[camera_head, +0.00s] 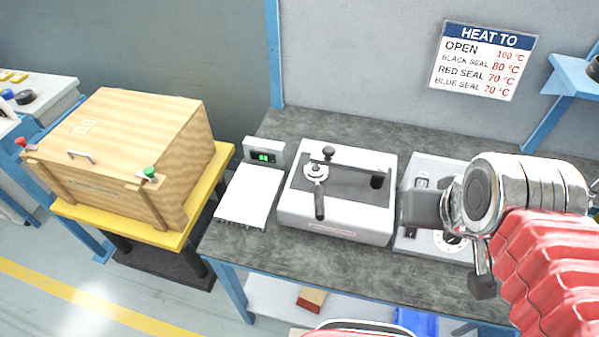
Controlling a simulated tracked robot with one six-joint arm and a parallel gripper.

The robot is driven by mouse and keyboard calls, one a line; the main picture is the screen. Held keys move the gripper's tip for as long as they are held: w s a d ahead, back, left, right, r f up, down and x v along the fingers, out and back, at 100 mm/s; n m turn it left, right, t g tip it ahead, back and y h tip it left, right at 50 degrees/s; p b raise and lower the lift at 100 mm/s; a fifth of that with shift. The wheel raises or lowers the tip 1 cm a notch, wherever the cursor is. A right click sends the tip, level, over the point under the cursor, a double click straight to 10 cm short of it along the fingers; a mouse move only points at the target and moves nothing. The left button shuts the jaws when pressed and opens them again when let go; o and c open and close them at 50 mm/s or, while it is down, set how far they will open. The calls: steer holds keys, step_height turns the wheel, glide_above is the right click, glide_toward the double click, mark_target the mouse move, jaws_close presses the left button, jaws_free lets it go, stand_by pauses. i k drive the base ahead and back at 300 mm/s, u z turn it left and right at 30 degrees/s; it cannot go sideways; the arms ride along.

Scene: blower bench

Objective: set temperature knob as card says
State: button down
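The card (486,60) hangs on the wall at the upper right, headed "HEAT TO". It lists OPEN 100 °C, BLACK SEAL 80 °C, RED SEAL 70 °C and BLUE SEAL 70 °C. A grey-white unit (408,243) stands on the bench below it, with a dark switch on top. A round white dial (453,244) shows in part on this unit; its knob and setting are hidden behind my arm. My gripper (483,286) is over the right of this unit, mostly hidden by my chrome wrist. I cannot tell its opening or whether it touches anything.
A white machine (338,228) with a black lever stands just left of the unit. A white scale (250,195) with a green display sits further left. A wooden crate (130,150) rests on a yellow-topped stand (205,205). Bare bench (300,262) runs along the front.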

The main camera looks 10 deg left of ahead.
mark_target(450, 238)
steer(key=z, duration=0.7)
